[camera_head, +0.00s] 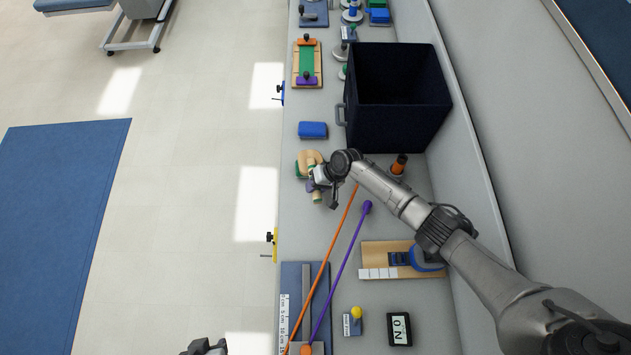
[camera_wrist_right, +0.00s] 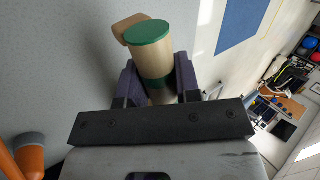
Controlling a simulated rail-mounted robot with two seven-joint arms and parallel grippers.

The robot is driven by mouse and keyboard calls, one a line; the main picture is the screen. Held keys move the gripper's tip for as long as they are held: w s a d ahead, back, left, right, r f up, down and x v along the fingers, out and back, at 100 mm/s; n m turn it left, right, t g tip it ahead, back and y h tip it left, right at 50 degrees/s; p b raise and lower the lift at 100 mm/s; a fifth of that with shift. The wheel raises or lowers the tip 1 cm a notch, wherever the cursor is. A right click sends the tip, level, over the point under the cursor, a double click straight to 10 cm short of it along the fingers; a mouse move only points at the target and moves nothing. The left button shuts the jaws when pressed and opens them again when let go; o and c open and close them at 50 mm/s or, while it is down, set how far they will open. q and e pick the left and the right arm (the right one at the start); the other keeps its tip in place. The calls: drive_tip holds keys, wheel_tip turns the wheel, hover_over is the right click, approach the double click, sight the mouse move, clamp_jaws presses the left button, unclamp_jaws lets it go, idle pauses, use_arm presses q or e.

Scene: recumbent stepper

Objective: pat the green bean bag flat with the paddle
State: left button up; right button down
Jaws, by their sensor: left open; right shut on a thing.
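The tan wooden paddle (camera_head: 309,157) is on the bench at the left edge of the work strip in the head view. My right gripper (camera_head: 320,180) is shut on its handle. In the wrist view the handle (camera_wrist_right: 148,50) is a pale cylinder with a green cap and green band, held between the purple fingers. The green bean bag (camera_head: 298,170) shows only as a green sliver beside and under the paddle; most of it is hidden. I cannot tell whether the paddle presses on it. My left gripper (camera_head: 205,346) is open and empty, low over the floor side, partly cut off.
A blue block (camera_head: 313,130) lies just beyond the paddle. A dark open bin (camera_head: 400,95) stands to the right. An orange-topped peg (camera_head: 399,165) is near my right arm. Orange and purple rods (camera_head: 345,255) slant across the bench towards the front.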

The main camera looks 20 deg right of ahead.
wheel_tip(320, 180, up, 15)
drive_tip(key=p, duration=1.3)
drive_tip(key=shift+r+p, duration=0.2)
drive_tip(key=shift+p, duration=0.15)
